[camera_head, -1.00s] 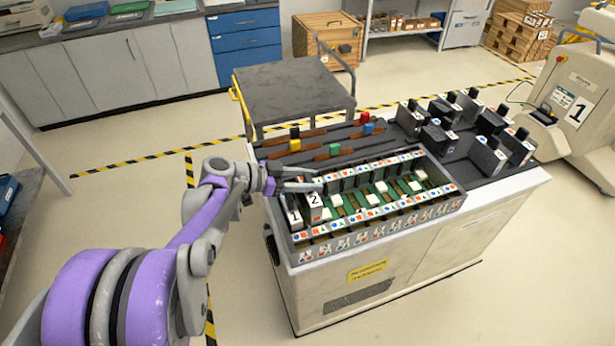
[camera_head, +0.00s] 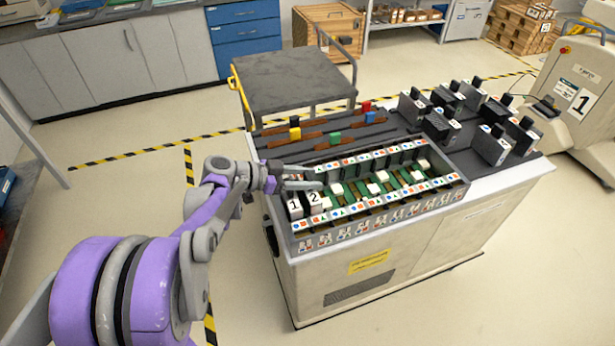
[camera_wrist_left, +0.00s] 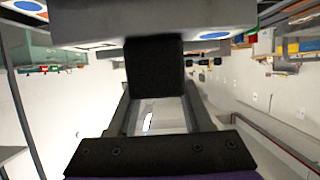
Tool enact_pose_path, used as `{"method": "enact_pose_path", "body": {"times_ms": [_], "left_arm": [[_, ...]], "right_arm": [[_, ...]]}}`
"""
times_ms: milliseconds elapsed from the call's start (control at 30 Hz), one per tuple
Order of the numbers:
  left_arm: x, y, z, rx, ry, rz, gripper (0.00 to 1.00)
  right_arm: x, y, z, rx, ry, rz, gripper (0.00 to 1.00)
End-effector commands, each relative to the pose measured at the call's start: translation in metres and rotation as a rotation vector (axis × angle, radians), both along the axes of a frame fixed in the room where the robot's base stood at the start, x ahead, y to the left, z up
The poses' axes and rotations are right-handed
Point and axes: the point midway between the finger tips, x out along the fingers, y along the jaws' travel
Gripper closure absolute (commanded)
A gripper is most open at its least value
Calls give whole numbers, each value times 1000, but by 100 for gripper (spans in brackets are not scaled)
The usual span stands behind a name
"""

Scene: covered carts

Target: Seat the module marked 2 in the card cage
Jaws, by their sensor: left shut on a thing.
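The module marked 2 (camera_head: 314,203) stands in the card cage (camera_head: 380,212), beside the module marked 1 (camera_head: 294,209) at the cage's left end. Their numbered tops look about level. My left gripper (camera_head: 316,186) is shut on the black handle of module 2. In the left wrist view the black handle (camera_wrist_left: 155,68) sits between the fingers, with the grey module body (camera_wrist_left: 190,30) beyond it. The lower part of module 2 is hidden in the cage, so its contact at the bottom does not show. My right gripper is out of view.
Several dark modules (camera_head: 490,145) stand on the cart's right side. Bars with yellow (camera_head: 294,134), green (camera_head: 335,138), blue and red blocks lie behind the cage. White blocks (camera_head: 373,190) sit inside the cage. A grey-topped trolley (camera_head: 290,85) stands behind the cart.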

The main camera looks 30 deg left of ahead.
Motion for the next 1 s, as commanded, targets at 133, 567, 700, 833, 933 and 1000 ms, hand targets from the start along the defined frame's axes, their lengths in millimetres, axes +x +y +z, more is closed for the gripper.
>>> {"method": "enact_pose_path", "body": {"times_ms": [133, 567, 700, 833, 933, 1000], "left_arm": [[0, 0, 0, -1, -1, 0, 100], [0, 0, -3, -1, -1, 0, 25], [0, 0, -3, 0, 0, 0, 15], [0, 0, -3, 0, 0, 0, 15], [-1, 1, -2, 1, 1, 1, 15], [-4, 5, -1, 1, 1, 2, 15]], "right_arm": [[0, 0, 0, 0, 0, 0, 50], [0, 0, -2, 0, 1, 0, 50], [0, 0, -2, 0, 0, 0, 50], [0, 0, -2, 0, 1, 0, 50], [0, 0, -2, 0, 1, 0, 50], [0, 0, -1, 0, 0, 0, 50]]}}
